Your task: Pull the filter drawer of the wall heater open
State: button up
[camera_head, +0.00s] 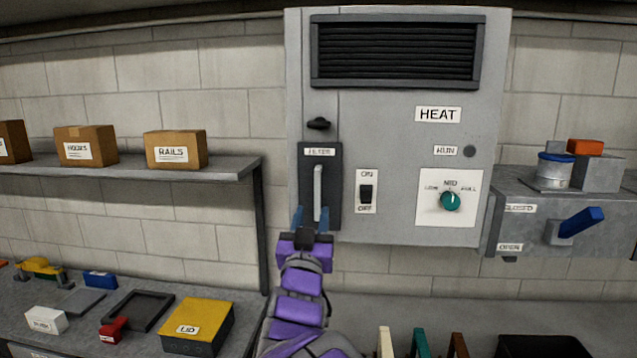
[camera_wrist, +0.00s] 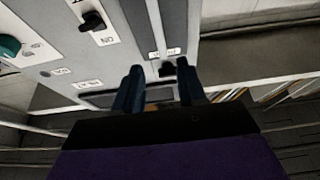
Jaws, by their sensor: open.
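The grey wall heater (camera_head: 398,200) hangs on the block wall. Its filter drawer (camera_head: 307,195) is a narrow dark panel at the lower left, seemingly flush with the front. A light upright bar handle (camera_head: 318,187) runs down the drawer, below its FILTER label (camera_head: 319,152). My gripper (camera_head: 311,212) is open, with blue fingers at the handle's lower end. In the picture the fingers flank it; contact and depth are unclear. In the wrist view, turned upside down, the handle (camera_wrist: 154,25) shows beyond and between the fingers (camera_wrist: 159,68).
The heater also has an ON/OFF switch (camera_head: 366,193), a green dial (camera_head: 450,201) and a small black knob (camera_head: 319,124). A shelf with boxes (camera_head: 176,150) is at left. A unit with a blue lever (camera_head: 581,222) is at right. A cluttered bench lies below.

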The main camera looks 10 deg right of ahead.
aim_at(317, 185)
jog(key=x, duration=1)
jog(key=shift+w, duration=0.1)
jog(key=shift+w+r, duration=0.3)
jog(key=shift+w, duration=0.15)
jog(key=shift+a, duration=0.15)
jog(key=shift+d, duration=0.2)
grip_shut()
